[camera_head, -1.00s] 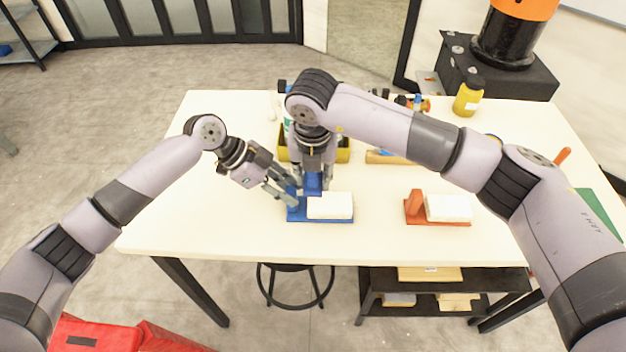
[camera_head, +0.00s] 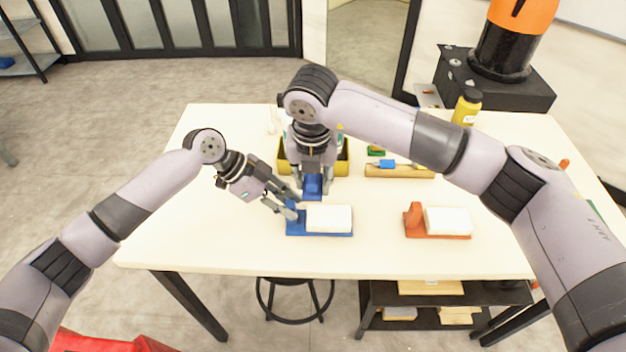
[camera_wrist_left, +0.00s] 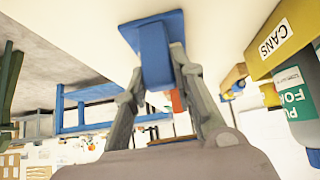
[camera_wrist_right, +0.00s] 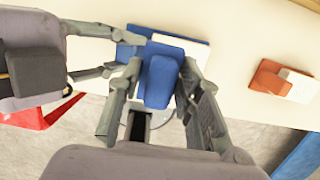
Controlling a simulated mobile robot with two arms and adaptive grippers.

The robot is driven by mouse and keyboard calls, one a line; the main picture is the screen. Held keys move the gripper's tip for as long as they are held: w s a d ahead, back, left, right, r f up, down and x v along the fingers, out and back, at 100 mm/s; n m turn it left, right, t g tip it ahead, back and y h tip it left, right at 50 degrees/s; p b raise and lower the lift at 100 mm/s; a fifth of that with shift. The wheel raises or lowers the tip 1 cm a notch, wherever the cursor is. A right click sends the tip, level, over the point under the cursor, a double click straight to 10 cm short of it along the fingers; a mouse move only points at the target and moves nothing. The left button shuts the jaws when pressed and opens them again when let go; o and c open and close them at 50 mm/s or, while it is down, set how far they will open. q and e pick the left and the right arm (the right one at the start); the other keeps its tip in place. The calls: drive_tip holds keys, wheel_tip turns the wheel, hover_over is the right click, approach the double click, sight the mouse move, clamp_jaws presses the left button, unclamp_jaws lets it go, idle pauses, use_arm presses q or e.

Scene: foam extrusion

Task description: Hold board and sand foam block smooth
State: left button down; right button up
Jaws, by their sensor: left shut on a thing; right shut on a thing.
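A blue board (camera_head: 335,234) lies near the table's front edge with a white foam block (camera_head: 328,217) on it. My left gripper (camera_head: 287,209) is shut on the board's upright blue grip (camera_wrist_left: 155,55) at its left end. My right gripper (camera_head: 314,188) is shut on a blue sanding block (camera_head: 313,184), which also shows between its fingers in the right wrist view (camera_wrist_right: 160,80). In the head view, the sanding block appears just behind the foam block. Whether it touches the foam is unclear. The foam shows only partly in the right wrist view.
A red board (camera_head: 436,236) with another white foam block (camera_head: 447,220) lies to the right. A yellow bin (camera_head: 342,160) stands behind the grippers, near a wooden piece (camera_head: 398,171). A yellow bottle (camera_head: 466,107) stands at the back right. Table between the boards is clear.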

use_arm(q)
drive_tip(key=c, duration=1.2)
unclamp_jaws()
drive_tip(key=shift+c, duration=0.2)
drive_tip(key=v, duration=1.2)
drive_tip(key=shift+f, duration=0.1)
use_arm(e)
drive_tip(key=shift+f, duration=0.1)
